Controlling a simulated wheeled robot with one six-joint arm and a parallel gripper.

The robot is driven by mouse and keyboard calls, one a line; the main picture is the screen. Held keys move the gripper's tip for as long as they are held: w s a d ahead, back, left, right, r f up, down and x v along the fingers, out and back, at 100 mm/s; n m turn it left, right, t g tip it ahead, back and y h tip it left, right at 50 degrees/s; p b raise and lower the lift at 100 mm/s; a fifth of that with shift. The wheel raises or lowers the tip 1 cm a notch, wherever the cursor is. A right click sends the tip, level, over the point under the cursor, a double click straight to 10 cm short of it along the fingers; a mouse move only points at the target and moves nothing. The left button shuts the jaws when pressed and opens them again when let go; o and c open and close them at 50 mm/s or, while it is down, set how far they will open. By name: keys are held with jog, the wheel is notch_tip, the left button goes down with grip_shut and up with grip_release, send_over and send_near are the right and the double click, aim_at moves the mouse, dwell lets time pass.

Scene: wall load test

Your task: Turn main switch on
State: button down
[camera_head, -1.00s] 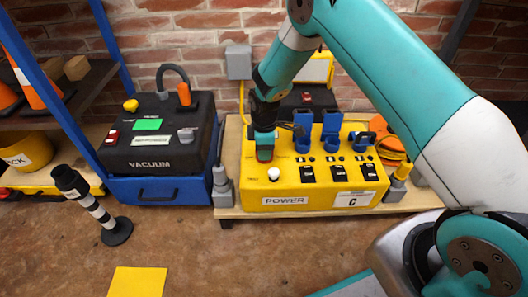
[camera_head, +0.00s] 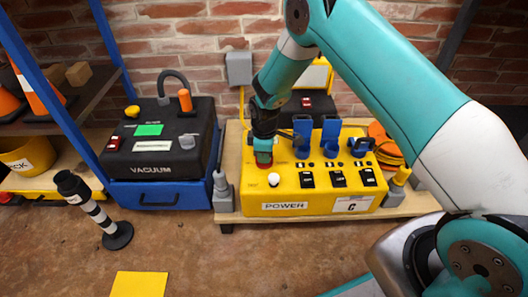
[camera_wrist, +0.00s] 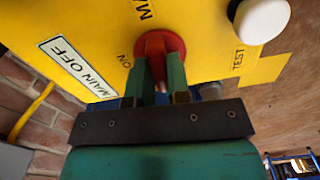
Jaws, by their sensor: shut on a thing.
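The yellow POWER box (camera_head: 245,195) stands on a low wooden platform against the brick wall. Its main switch is a round red knob (camera_head: 264,161) at the left of its sloping top, partly hidden by my gripper (camera_head: 263,150). In the wrist view the red knob (camera_wrist: 151,40) sits between the green fingers of my gripper (camera_wrist: 160,75), which is shut on it. A MAIN OFF label (camera_wrist: 78,65) and an ON mark show to the left of the knob. A white TEST button (camera_wrist: 262,18) is to the right, apart from the fingers.
Blue covers (camera_head: 330,132) and black switches (camera_head: 338,179) fill the box's right side, close to my gripper. The black VACUUM unit (camera_head: 155,130) stands to the left. A grey plug (camera_head: 222,188) is beside the box. A striped post (camera_head: 100,215) stands on open floor.

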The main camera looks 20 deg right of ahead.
jog(key=m+p, duration=0.3)
jog(key=shift+r, duration=0.2)
jog(key=m+p, duration=0.2)
jog(key=m, duration=0.3)
jog(key=shift+p, duration=0.35)
jog(key=m+p, duration=0.1)
jog(key=m, duration=0.3)
jog(key=shift+f+p, duration=0.1)
jog(key=shift+p, duration=0.3)
jog(key=m+p, duration=0.1)
jog(key=m, duration=0.3)
jog(key=shift+f+m, duration=0.1)
jog(key=shift+m, duration=0.3)
jog(key=c, duration=1.1)
grip_release()
notch_tip(320, 180, up, 17)
jog(key=p, duration=0.5)
jog(key=shift+r+p, duration=0.2)
jog(key=shift+p, duration=0.15)
